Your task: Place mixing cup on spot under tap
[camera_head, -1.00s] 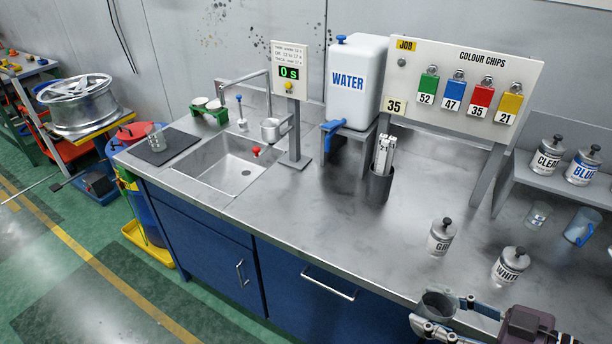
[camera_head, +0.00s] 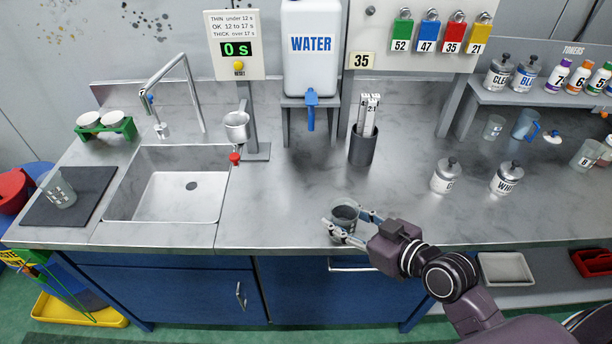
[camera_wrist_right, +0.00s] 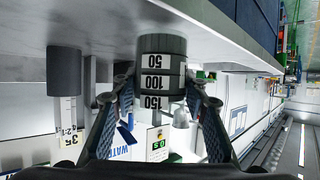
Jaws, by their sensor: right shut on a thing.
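The mixing cup (camera_head: 345,214) is a small grey cup, held upright over the front part of the counter. My right gripper (camera_head: 345,230) is shut on it, with a finger on each side. In the right wrist view, which is upside down, the cup (camera_wrist_right: 162,70) shows its 50, 100 and 150 marks between the fingertips (camera_wrist_right: 164,95). The gap between cup and counter is hard to judge. The blue tap (camera_head: 311,108) is on the white water tank (camera_head: 310,50), behind and left of the cup. The counter below the tap is bare, with no clear mark. My left gripper is not in view.
A dark holder (camera_head: 362,148) with sticks stands between cup and tank, slightly right. The tank stand's legs (camera_head: 287,122) flank the tap. The timer post (camera_head: 252,120) and sink (camera_head: 180,185) are left; two lidded cans (camera_head: 447,176) are right. The counter left of the cup is clear.

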